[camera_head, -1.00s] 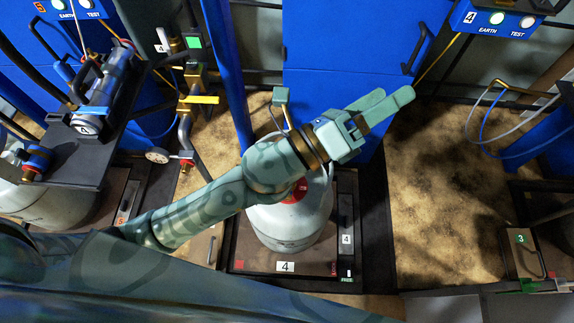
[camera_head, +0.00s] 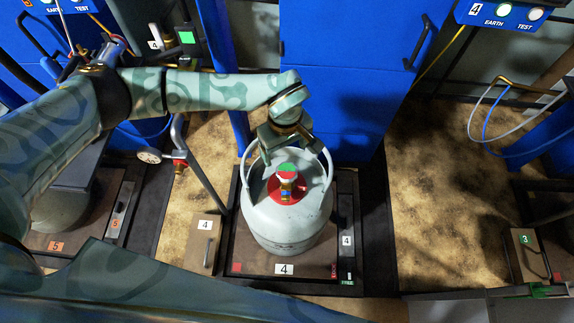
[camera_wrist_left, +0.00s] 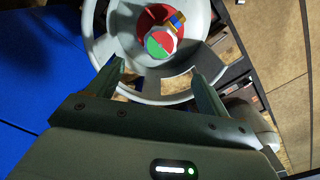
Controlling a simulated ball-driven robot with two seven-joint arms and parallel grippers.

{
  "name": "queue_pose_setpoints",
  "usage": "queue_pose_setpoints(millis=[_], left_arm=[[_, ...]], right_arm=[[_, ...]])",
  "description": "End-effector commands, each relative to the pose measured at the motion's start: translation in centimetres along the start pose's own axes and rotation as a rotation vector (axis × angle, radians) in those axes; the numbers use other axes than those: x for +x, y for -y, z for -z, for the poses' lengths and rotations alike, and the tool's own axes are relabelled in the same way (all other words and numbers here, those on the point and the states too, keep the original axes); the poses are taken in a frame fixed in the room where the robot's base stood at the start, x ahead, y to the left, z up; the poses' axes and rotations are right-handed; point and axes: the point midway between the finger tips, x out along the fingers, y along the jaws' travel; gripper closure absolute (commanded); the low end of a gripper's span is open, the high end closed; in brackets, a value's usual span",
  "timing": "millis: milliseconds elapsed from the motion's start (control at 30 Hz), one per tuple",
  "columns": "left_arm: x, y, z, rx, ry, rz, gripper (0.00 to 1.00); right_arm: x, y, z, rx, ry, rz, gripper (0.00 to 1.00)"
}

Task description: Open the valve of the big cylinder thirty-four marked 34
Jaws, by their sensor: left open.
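The knob also shows in the left wrist view (camera_wrist_left: 160,42). My left gripper (camera_head: 285,153) points down at the collar's far side, jaws open and empty, with fingertips apart from the knob. My right gripper is out of view.
A tall blue cabinet (camera_head: 345,70) stands behind the cylinder. Bare floor (camera_head: 435,200) lies to the right. Another platform labelled 5 is at far left.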

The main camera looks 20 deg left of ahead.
Motion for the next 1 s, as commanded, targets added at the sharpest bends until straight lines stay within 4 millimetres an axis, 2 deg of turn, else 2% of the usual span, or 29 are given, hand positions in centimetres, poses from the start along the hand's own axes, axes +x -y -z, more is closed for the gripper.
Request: queue_pose_setpoints(millis=[33, 100, 300, 500, 800, 833, 967, 1000], left_arm=[[2.2, 0.1, -0.1, 0.000, 0.007, 0.006, 0.21], [4.0, 0.1, -0.2, -0.001, 0.008, 0.005, 0.21], [7.8, 0.1, -0.1, -0.001, 0.006, 0.004, 0.21], [9.3, -0.1, -0.1, 0.000, 0.003, -0.001, 0.21], [9.4, -0.1, -0.1, 0.000, 0.002, -0.003, 0.21], [9.4, -0.1, -0.1, 0.000, 0.002, -0.003, 0.27], [9.4, -0.1, -0.1, 0.000, 0.002, -0.003, 0.63], [9.4, -0.1, -0.1, 0.000, 0.002, -0.003, 0.66]], right_arm=[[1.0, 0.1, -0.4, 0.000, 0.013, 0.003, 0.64], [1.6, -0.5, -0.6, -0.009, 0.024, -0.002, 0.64], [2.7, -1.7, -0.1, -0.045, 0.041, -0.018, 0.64], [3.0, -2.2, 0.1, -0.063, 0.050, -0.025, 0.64], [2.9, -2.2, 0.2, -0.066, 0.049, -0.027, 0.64], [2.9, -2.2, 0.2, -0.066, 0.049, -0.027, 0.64], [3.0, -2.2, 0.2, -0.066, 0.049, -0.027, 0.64], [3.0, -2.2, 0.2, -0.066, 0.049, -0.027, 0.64]])
